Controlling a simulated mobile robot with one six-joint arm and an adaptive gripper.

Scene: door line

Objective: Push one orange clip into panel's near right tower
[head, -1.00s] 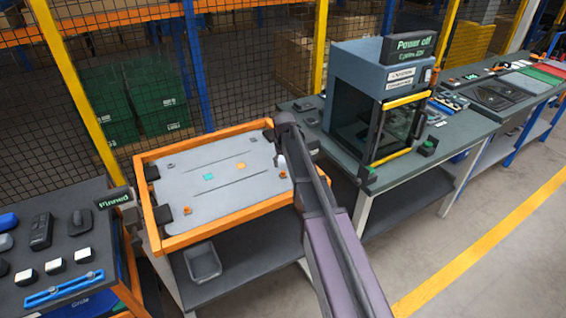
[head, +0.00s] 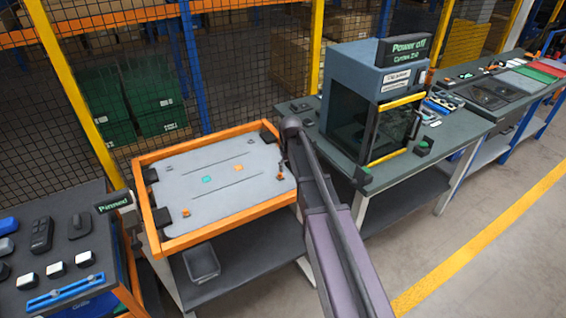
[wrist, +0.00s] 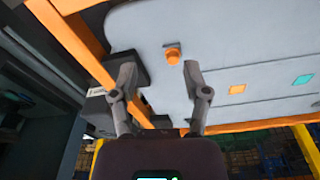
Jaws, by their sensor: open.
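The panel (head: 215,208) is a light grey plate in an orange frame; the wrist view shows its surface too (wrist: 210,30). An orange clip (wrist: 173,57) sits at a small tower near the panel's right end, seen as the near right tower (head: 281,170) in the head view. I cannot tell how deep the clip sits. My gripper (wrist: 160,72) is open, with its fingertips apart on either side of and just short of the clip. In the head view my gripper is hidden by my arm. Another orange clip (head: 186,212) stands at the near left tower.
Black clamps (head: 162,216) hold the frame's corners; one (wrist: 128,66) is close to my left finger in the wrist view. Teal (head: 207,180) and orange (head: 238,168) squares mark the panel. A grey cabinet (head: 355,85) stands to the right. A bin (head: 201,263) is below.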

